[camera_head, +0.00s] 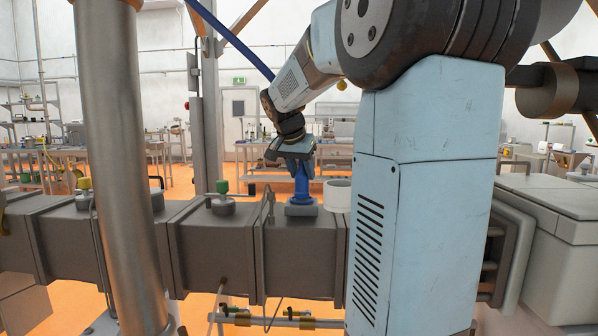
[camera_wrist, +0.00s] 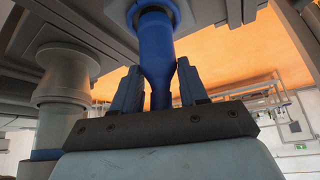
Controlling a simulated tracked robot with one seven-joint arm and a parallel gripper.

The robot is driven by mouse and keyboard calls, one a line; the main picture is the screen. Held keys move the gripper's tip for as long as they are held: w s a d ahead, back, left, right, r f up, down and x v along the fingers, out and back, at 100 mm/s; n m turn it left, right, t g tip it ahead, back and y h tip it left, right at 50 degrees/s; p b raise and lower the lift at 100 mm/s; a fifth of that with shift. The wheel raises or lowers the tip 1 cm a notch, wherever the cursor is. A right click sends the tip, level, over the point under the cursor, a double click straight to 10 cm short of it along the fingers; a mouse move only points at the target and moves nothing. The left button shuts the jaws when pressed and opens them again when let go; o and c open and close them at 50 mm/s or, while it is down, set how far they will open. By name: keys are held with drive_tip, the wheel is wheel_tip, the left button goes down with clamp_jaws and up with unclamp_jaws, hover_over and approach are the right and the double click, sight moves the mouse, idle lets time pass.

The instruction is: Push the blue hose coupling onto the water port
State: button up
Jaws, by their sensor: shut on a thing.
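The blue hose coupling (camera_wrist: 155,50) stands between the two fingers of my gripper (camera_wrist: 158,72), which is shut on its narrow part. In the head view the coupling (camera_head: 301,184) is upright below my gripper (camera_head: 299,163), above a blue-grey base (camera_head: 301,209) on top of the grey barrel. I cannot tell how far the coupling is seated; the contact is partly hidden.
A white cylinder (camera_head: 338,194) stands on the barrel (camera_head: 290,248) just right of the coupling. A thick metal column (camera_head: 122,150) rises in the left foreground. Workbenches stand behind.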

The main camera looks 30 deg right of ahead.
drive_tip(key=shift+f, duration=0.45)
idle(0.3)
drive_tip(key=o, duration=1.1)
drive_tip(key=v, duration=1.3)
drive_tip(key=shift+a+r, duration=0.15)
drive_tip(key=shift+r, duration=0.15)
drive_tip(key=shift+s, duration=0.1)
drive_tip(key=s+a+f+n+y, duration=0.1)
drive_tip(key=s+a+f+n, duration=0.2)
drive_tip(key=s+f, duration=0.4)
drive_tip(key=s+a+f+n+t+y, duration=0.1)
drive_tip(key=s+a+f+n+y, duration=0.1)
drive_tip(key=s+a+f+n, duration=0.2)
drive_tip(key=s+a+f+n+t+y, duration=0.1)
drive_tip(key=s+a+f+n, duration=0.3)
drive_tip(key=s+f, duration=0.5)
drive_tip(key=shift+s+a+f+y, duration=0.25)
drive_tip(key=shift+s+a, duration=0.15)
drive_tip(key=shift+a, duration=0.2)
drive_tip(key=shift+s+a+f+y, duration=0.15)
drive_tip(key=shift+s+a+y, duration=0.1)
drive_tip(key=shift+s+a, duration=0.25)
